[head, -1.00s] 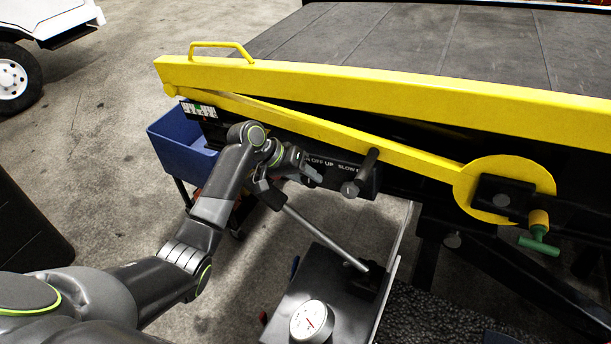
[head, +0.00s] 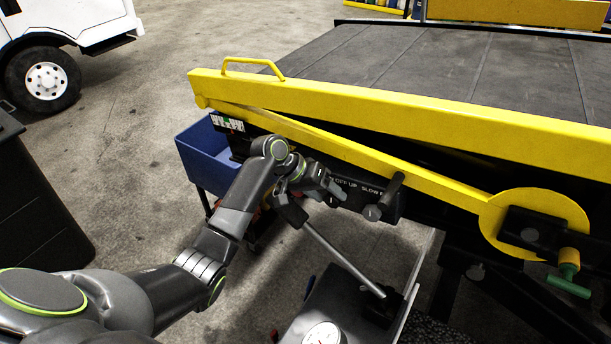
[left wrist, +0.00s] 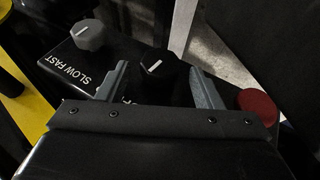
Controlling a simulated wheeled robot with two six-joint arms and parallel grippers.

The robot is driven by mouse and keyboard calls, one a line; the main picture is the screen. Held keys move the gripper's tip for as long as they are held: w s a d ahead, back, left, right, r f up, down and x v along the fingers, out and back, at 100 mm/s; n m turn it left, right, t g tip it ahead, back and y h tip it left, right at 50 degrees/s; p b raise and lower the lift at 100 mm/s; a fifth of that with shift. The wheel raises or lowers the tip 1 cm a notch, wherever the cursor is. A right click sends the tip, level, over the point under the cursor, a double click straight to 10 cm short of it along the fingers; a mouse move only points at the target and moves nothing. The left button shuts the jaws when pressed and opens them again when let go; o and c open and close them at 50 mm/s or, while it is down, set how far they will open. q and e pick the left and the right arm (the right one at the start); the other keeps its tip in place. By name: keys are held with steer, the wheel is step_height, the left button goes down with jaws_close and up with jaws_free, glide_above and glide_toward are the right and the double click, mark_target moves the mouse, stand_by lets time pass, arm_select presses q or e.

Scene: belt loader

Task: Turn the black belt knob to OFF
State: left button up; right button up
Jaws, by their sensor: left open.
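The black belt knob (left wrist: 160,64) with a white pointer line shows in the left wrist view on the dark control panel (left wrist: 130,42). My left gripper (left wrist: 160,84) is open, with one finger on each side of the knob; I cannot tell whether they touch it. In the head view my left gripper (head: 328,194) is at the panel (head: 350,186) under the yellow rail and hides the black knob. A grey knob (left wrist: 88,34) beside the SLOW FAST lettering is left of the fingers. My right gripper is not in view.
A red button (left wrist: 257,104) is close to the right finger. In the head view, a black handle (head: 391,190) sticks out by the panel. A yellow rail (head: 400,112) runs above, and a blue bin (head: 205,155) stands to the left.

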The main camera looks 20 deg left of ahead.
arm_select(q)
steer(key=b+v, duration=0.4)
steer(key=v, duration=1.2)
steer(key=shift+a, duration=0.15)
steer(key=shift+r, duration=0.1)
